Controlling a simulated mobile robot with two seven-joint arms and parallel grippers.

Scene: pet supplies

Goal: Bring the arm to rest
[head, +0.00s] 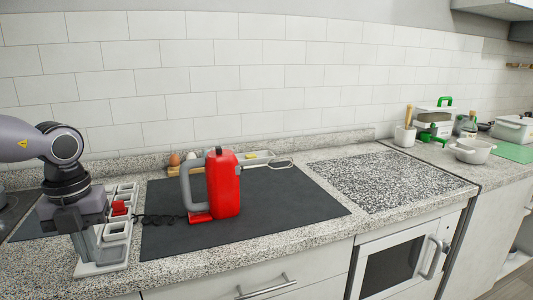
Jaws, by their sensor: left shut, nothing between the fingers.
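My left arm comes in from the left edge, and its gripper (83,246) points down over the left end of the counter. The gripper is shut with nothing held. It hangs in front of or over a light grey compartment tray (117,259), and its fingertips are hard to make out against it; I cannot tell whether they touch. A small red thing (119,208) sits in the tray's middle part. My right gripper is not in view.
A speckled board (390,180) lies clear to the right. Pots and jars stand farther right.

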